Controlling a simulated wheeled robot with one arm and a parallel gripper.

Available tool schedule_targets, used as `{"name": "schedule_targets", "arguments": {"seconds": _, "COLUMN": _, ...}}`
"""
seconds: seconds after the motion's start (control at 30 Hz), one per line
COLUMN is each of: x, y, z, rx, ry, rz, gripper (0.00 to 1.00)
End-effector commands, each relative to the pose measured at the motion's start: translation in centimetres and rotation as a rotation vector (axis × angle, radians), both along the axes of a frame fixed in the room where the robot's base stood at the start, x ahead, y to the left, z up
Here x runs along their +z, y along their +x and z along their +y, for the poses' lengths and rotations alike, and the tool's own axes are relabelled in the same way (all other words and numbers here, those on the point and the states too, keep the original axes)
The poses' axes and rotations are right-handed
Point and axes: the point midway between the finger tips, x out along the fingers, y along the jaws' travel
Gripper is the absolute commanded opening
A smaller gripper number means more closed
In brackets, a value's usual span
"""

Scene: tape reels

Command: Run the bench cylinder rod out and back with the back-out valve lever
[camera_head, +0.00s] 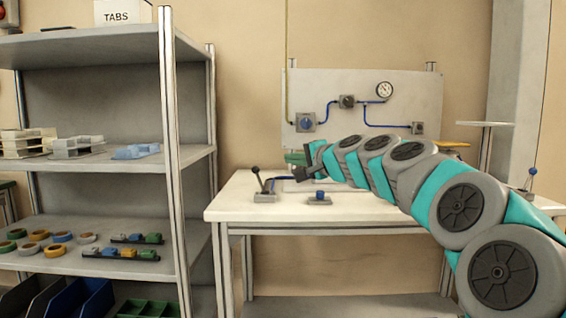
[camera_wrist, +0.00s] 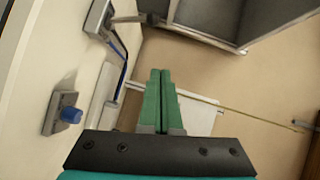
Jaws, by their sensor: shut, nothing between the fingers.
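A valve with a black lever (camera_head: 257,178) stands on the left part of the white bench (camera_head: 235,207). Its lever leans up and to the left. In the wrist view its grey base (camera_wrist: 98,16) is at the top left, and the lever reaches right. My gripper (camera_head: 288,158) is above the bench, right of the lever and apart from it. Its green fingers (camera_wrist: 160,72) are shut together with nothing between them. A blue-knobbed block (camera_head: 320,199) sits near the bench's front; it also shows in the wrist view (camera_wrist: 62,114). I cannot make out the cylinder rod; my arm covers that area.
A grey shelf unit (camera_head: 170,150) with tape reels (camera_head: 40,235) stands left of the bench. Behind the bench is a panel (camera_head: 345,85) with a gauge (camera_head: 385,90) and blue tubing. The bench's front left corner is clear.

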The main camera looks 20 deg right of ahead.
Motion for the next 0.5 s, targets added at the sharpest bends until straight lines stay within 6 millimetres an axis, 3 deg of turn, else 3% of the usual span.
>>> {"name": "schedule_targets", "arguments": {"seconds": 0.2, "x": 1.3, "y": -4.1, "z": -1.0, "rx": -0.005, "ry": -0.001, "rz": -0.006, "gripper": 0.0}}
{"name": "schedule_targets", "arguments": {"seconds": 0.5, "x": 2.2, "y": -7.3, "z": -1.5, "rx": 0.0, "ry": -0.001, "rz": -0.003, "gripper": 0.0}}
